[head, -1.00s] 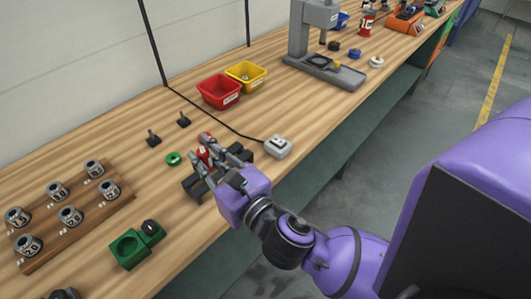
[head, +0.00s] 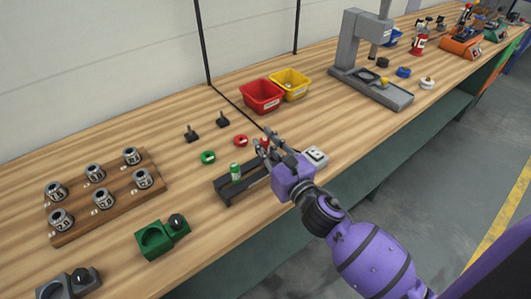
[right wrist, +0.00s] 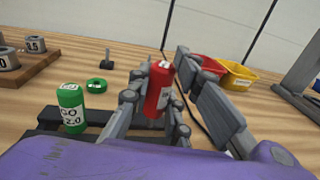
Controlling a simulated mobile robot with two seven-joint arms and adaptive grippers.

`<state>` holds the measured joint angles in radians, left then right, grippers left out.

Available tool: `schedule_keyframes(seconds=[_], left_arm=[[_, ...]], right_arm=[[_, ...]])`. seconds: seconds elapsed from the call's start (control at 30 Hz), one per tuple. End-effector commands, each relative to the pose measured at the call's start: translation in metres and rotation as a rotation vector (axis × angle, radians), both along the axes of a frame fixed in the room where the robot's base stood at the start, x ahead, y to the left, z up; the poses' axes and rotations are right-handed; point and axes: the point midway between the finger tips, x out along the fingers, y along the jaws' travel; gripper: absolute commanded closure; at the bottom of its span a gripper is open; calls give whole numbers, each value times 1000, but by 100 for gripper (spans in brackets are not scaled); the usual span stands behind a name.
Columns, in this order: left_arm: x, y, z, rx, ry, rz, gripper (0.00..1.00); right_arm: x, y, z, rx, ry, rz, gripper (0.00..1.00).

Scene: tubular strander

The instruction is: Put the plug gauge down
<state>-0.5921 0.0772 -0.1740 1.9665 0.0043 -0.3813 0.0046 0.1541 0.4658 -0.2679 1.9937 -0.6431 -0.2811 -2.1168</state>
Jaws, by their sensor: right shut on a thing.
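A red cylindrical plug gauge (right wrist: 158,89) stands roughly upright between the fingers of my right gripper (right wrist: 166,78), which is shut on it. In the head view, my right gripper (head: 265,146) is over the right part of a black stand (head: 228,195). A green cylinder marked GO 2.0 (right wrist: 71,108) stands upright at the left part of this stand, and it also shows in the head view (head: 236,172). The lower end of the red gauge is partly hidden by the fingers, so I cannot tell whether it touches the stand. My left gripper is out of view.
A green ring (head: 208,157) and a red ring (head: 241,140) lie behind the stand. A wooden board (head: 110,205) with several grey ring gauges is at left. A green holder (head: 153,240) is in front. Red (head: 263,96) and yellow (head: 291,84) bins and a white box (head: 316,157) are nearby.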

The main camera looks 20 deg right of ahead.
Motion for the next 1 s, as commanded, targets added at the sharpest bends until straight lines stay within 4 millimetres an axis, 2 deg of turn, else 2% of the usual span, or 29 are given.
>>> schedule_keyframes(seconds=[0.13, 0.3, 0.77, 0.8, 0.9, 1.0], left_arm=[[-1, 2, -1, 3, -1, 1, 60], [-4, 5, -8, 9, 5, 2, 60], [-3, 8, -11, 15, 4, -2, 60], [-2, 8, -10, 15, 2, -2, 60], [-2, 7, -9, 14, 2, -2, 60], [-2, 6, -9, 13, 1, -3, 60]], right_arm=[[9, -5, -16, 3, 3, -2, 100], [7, -4, -39, 4, 2, -1, 100], [7, -4, -45, 1, -1, 0, 100], [7, -4, -44, 1, -1, 0, 78], [7, -4, -43, 1, -2, 0, 65], [7, -4, -43, 1, -2, 0, 63]])
